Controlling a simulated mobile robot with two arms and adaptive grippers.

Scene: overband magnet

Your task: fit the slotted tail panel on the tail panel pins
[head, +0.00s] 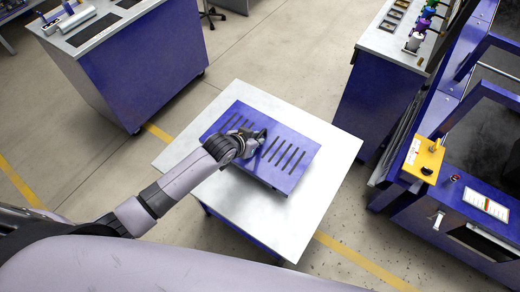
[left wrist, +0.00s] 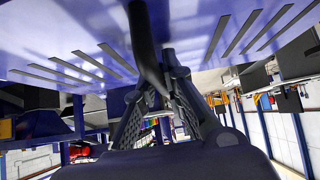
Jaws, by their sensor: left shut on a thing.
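The slotted tail panel (head: 285,136) is a flat blue plate with two groups of dark parallel slots. It lies on a light grey table. My left gripper (head: 254,140) is over the panel's middle, between the slot groups. In the left wrist view its fingers (left wrist: 165,75) are closed around a dark curved handle (left wrist: 146,45) on the panel, and the glossy blue slotted face fills the top of that view. My arm hides part of the panel's left side. I cannot make out the tail panel pins. My right gripper is not in view.
The grey table top (head: 325,215) is bare around the panel. A blue machine (head: 450,205) with a yellow box (head: 425,160) stands at right. A blue cabinet (head: 375,90) is behind it, and another (head: 145,70) is at upper left. Open floor lies between them.

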